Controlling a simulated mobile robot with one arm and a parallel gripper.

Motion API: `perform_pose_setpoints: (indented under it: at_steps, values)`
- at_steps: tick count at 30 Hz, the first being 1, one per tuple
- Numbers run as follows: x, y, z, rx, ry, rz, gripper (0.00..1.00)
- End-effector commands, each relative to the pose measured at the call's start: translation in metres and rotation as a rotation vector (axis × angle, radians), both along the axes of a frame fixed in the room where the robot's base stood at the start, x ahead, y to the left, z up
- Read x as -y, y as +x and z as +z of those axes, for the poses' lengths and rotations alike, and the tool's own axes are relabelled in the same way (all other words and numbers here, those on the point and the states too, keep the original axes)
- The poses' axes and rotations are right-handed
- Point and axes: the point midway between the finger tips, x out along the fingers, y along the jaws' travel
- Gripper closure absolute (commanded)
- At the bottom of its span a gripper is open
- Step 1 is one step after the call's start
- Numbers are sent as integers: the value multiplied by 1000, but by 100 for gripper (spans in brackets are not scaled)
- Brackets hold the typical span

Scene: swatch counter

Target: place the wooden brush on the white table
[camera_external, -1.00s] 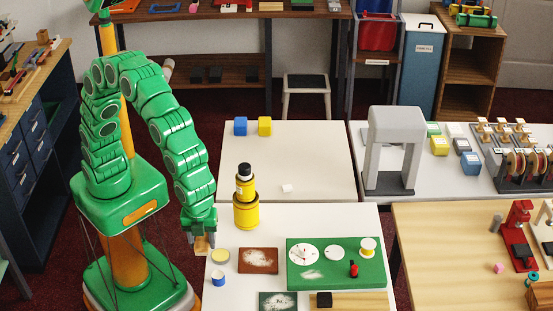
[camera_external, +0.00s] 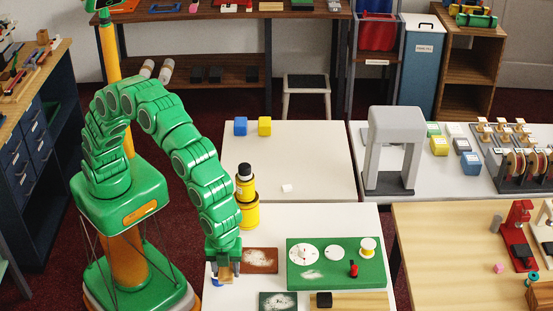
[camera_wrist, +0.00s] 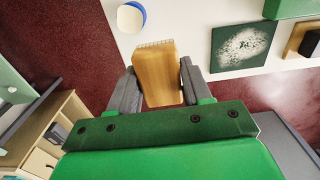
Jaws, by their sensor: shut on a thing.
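The wooden brush (camera_wrist: 158,76) is between the two grey fingers of my gripper (camera_wrist: 157,68) in the wrist view, with its pale bristle end pointing up in the picture. My gripper (camera_external: 225,270) is shut on it. In the external view my gripper is over the left part of the near white table (camera_external: 300,218), and the brush is mostly hidden there. The white table (camera_wrist: 190,25) also shows beyond the brush in the wrist view. I cannot tell the exact gap between brush and tabletop.
A blue-and-white cup (camera_wrist: 131,17) stands close to the brush. A dark green powdered plate (camera_wrist: 240,45), a brown powdered plate (camera_external: 261,260) and a green board with dials (camera_external: 335,275) lie to the right. A yellow container (camera_external: 247,214) stands behind.

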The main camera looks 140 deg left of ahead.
Motion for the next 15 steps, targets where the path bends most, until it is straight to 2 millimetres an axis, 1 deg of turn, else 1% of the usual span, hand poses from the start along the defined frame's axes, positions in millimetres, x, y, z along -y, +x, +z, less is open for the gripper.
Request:
perform_pose_setpoints:
  at_steps: [1,9,15]
  values:
    - [0,4,-8,-4,0,0,82]
    - [0,27,-33,-1,0,0,82]
    - [0,38,-47,-1,0,0,82]
